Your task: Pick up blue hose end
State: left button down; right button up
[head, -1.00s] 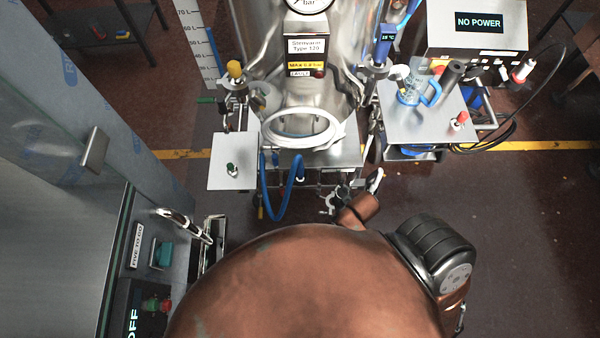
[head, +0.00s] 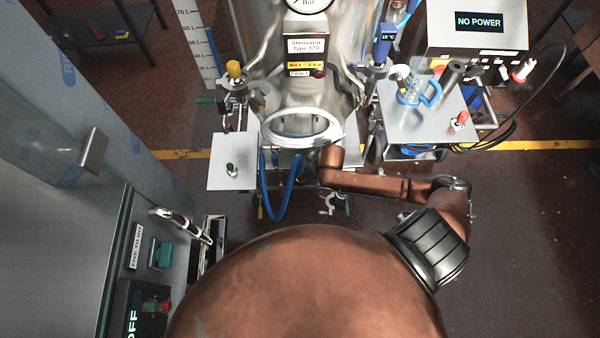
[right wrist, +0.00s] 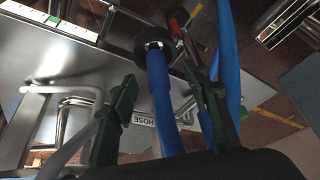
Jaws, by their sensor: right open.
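The blue hose (head: 266,190) hangs in a loop in front of the steel tank in the head view. In the right wrist view a blue hose length (right wrist: 162,100) runs up to a metal fitting at a black collar (right wrist: 154,42). My right gripper (right wrist: 158,78) is open, its two dark green fingers on either side of this hose in the picture. I cannot tell whether they touch it. My left gripper is not in view.
The steel tank (head: 306,85) stands behind the hose. A plate with a green-topped knob (head: 232,170) is left of it, and a side tray (head: 400,125) with a jug is right. A second blue hose length (right wrist: 228,50) passes close to the right finger. A labelled control panel is at lower left.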

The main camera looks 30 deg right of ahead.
aim_at(301, 172)
jog(key=shift+w+d+f, duration=0.4)
jog(key=shift+w+f, duration=0.1)
jog(key=b+x, duration=0.3)
jog(key=x, duration=0.3)
jog(key=shift+w+a+f, duration=0.2)
jog(key=shift+f, duration=0.15)
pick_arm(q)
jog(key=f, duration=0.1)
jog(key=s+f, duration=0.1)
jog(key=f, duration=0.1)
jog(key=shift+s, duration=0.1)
pick_arm(e)
jog(key=shift+c, duration=0.2)
grip_shut()
jog(key=shift+r, duration=0.1)
